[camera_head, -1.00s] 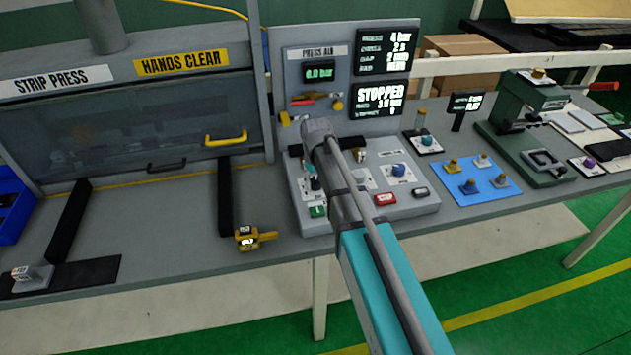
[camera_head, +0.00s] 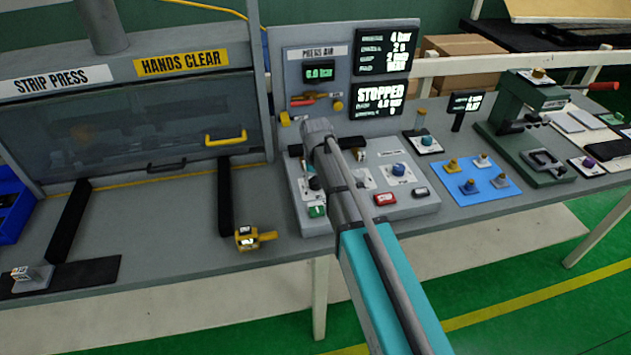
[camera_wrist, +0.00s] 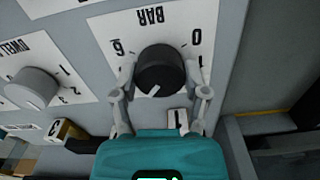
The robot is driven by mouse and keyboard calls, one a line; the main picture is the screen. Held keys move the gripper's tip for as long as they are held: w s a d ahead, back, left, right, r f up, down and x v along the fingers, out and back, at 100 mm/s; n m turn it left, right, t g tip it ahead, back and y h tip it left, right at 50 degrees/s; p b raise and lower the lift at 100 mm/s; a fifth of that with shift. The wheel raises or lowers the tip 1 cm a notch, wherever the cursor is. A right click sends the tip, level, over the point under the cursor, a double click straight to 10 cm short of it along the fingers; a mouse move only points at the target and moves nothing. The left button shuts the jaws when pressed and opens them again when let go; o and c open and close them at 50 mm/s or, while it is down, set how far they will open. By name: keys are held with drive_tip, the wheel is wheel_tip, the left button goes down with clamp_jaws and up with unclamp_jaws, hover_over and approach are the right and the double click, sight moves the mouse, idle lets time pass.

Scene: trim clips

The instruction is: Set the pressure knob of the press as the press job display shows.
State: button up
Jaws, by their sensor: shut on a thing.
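The pressure knob (camera_wrist: 160,72) is black and round on a white plate marked BAR, with 0 and 6 at its sides, in the wrist view. Its white pointer line faces the lower left of the picture. My gripper (camera_wrist: 160,79) has a finger on each side of the knob and is shut on it. In the head view my arm hides most of the gripper. The press job display (camera_head: 387,51) has a top line reading 4 bar; its lower lines are small.
The dwell knob (camera_wrist: 33,88) is grey and sits beside the pressure plate. A blue knob (camera_head: 399,169) and a red button (camera_head: 385,199) are on the same console (camera_head: 420,204). A yellow tool (camera_head: 253,238) lies left of the console.

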drive_tip(key=o, duration=1.1)
drive_tip(key=shift+o, duration=0.2)
drive_tip(key=shift+n, duration=0.4)
drive_tip(key=n, duration=0.3)
drive_tip(key=shift+n, duration=0.3)
drive_tip(key=n, duration=0.3)
drive_tip(key=shift+n, duration=0.4)
wheel_tip(320, 180, up, 14)
drive_tip(key=p, duration=1.4)
drive_tip(key=s+d+f+m+b, duration=0.4)
drive_tip(key=s+d+f+b, duration=0.2)
drive_tip(key=s+f+b, duration=0.2)
drive_tip(key=s+d+f+m+b, duration=0.5)
drive_tip(key=s+d+f+b, duration=0.2)
drive_tip(key=s, duration=0.3)
drive_tip(key=shift+s+d+f+b, duration=0.25)
drive_tip(key=shift+s+f+b, duration=0.15)
drive_tip(key=shift+f+b, duration=0.25)
